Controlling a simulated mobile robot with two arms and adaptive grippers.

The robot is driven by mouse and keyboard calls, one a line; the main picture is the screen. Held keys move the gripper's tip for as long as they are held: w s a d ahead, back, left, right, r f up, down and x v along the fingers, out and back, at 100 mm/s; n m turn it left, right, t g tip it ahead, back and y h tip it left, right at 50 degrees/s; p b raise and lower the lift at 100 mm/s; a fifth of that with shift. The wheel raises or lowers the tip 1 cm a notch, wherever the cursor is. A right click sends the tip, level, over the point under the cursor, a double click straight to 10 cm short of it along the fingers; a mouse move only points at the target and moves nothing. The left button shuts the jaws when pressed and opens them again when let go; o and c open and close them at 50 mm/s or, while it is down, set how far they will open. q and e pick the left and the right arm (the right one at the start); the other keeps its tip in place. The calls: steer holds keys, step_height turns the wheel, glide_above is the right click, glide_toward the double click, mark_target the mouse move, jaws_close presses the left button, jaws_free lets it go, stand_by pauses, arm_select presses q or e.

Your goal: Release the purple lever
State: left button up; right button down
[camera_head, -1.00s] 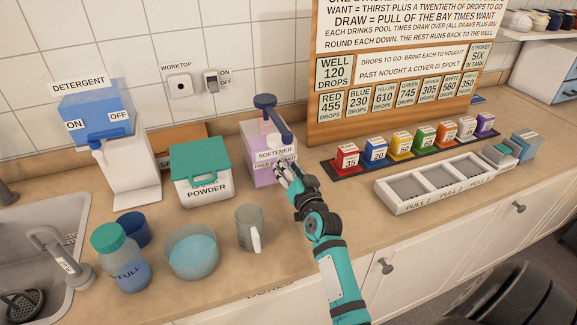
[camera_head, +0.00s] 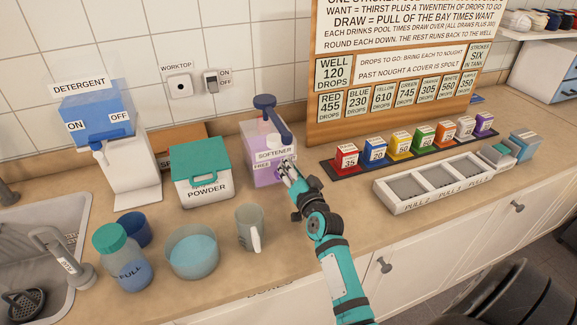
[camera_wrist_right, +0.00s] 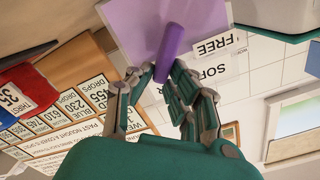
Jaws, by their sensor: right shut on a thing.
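The softener dispenser (camera_head: 262,170) is a pale purple box with a dark blue pump top, standing against the wall in the head view. In the right wrist view, the purple lever (camera_wrist_right: 172,42) is a bar in front of the dispenser's purple face, beside a FREE label. My right gripper (camera_head: 287,167) is at the dispenser's front right side. In the right wrist view, the right gripper (camera_wrist_right: 160,73) is shut with its fingertips on both sides of the lever. In the head view the fingers largely hide the lever. My left gripper is not in view.
A mug (camera_head: 249,228) stands left of my right arm, near a bowl of blue liquid (camera_head: 191,252). The powder box (camera_head: 200,175) is left of the dispenser. Colored blocks (camera_head: 401,145) and a white tray (camera_head: 415,203) lie to the right.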

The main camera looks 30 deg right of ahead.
steer(key=c, duration=1.3)
jaws_free()
steer(key=v, duration=1.2)
